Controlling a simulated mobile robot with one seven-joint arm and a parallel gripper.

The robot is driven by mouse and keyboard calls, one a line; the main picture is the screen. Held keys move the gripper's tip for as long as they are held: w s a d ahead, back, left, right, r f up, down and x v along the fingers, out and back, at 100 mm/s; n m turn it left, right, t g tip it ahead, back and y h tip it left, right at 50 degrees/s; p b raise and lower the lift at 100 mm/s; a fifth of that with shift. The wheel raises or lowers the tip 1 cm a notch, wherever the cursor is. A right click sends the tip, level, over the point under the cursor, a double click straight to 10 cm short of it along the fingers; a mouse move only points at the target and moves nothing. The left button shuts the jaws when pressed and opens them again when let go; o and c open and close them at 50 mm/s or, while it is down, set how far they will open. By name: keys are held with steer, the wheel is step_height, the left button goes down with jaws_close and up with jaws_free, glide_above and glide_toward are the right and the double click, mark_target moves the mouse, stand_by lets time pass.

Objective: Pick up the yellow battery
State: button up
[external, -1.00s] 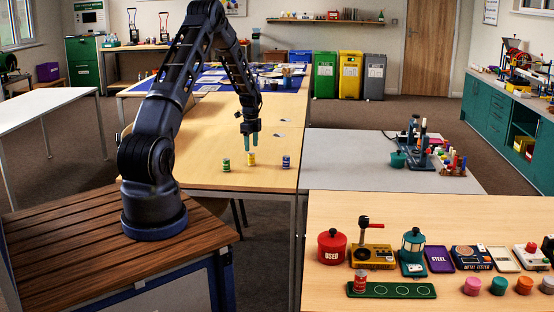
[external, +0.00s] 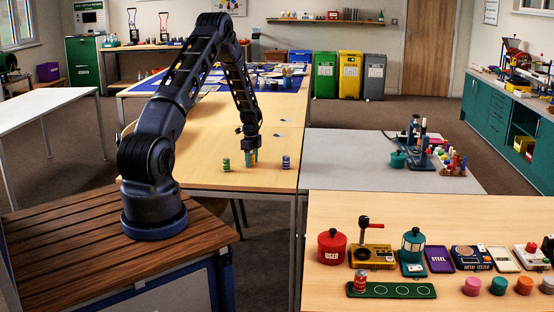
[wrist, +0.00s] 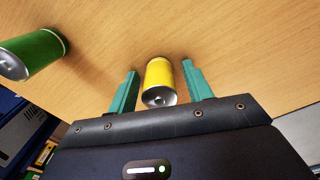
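The yellow battery (wrist: 159,76) stands upright on the wooden table, between the two teal fingers of my gripper (wrist: 160,88) in the wrist view. A gap shows on each side of it, so the gripper is open around it and not touching. In the external view, my gripper (external: 251,157) points down over the battery's spot, and its fingers mostly hide the yellow battery (external: 251,160).
A green battery (external: 226,165) stands to the left of my gripper and a blue one (external: 286,162) to the right, both apart from it. The wooden table (external: 205,150) around them is clear. A green tray (external: 391,290) with a red battery lies on the front right table.

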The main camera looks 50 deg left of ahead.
steer(key=c, duration=0.9)
steer(key=shift+r, duration=0.1)
